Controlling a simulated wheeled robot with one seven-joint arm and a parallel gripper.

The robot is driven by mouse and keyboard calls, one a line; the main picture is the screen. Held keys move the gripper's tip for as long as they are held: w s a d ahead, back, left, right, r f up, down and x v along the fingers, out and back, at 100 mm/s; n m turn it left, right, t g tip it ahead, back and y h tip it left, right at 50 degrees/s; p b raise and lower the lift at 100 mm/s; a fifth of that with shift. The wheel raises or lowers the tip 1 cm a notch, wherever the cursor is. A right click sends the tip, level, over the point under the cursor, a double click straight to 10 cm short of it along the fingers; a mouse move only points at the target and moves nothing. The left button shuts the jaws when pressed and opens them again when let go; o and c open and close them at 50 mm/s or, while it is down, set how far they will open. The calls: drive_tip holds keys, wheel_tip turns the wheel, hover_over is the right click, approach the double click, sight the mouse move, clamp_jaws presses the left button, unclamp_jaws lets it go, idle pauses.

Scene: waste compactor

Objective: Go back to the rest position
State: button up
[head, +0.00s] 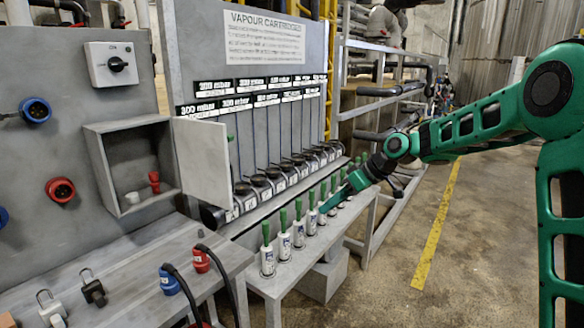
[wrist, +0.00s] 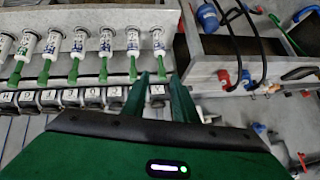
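My green gripper (head: 332,204) reaches from the right over the row of vapour cartridges. In the wrist view its two fingers (wrist: 160,80) stand apart with nothing between them. White cartridges with green tops (head: 284,238) stand upright in a row on a grey bench (head: 262,282); the farther ones are partly hidden by my gripper. In the wrist view the end cartridge (wrist: 158,42) lies just beyond my fingertips, apart from them.
A row of black lettered sockets (head: 243,195) with thin rods runs behind the cartridges. An open cabinet (head: 130,160) holds a red and a white item. Blue and red plugs (head: 200,258) and padlocks (head: 93,290) sit on the left table. Metal railings (head: 385,200) stand behind; the right floor is clear.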

drive_tip(key=s+d+m+h, duration=0.6)
drive_tip(key=s+d+m, duration=0.2)
drive_tip(key=s+d, duration=1.2)
drive_tip(key=s+d+f+m+g, duration=0.1)
drive_tip(key=s+d+m, duration=0.1)
drive_tip(key=s, duration=0.7)
drive_tip(key=s+d+f+m+g+h, duration=0.1)
drive_tip(key=s+d+m, duration=0.2)
drive_tip(key=s, duration=0.5)
drive_tip(key=s+d+f+m+g, duration=0.1)
drive_tip(key=s+d+m, duration=0.2)
drive_tip(key=s, duration=0.6)
drive_tip(key=shift+s+d+f, duration=0.2)
drive_tip(key=shift+s+d, duration=0.1)
drive_tip(key=shift+d, duration=0.4)
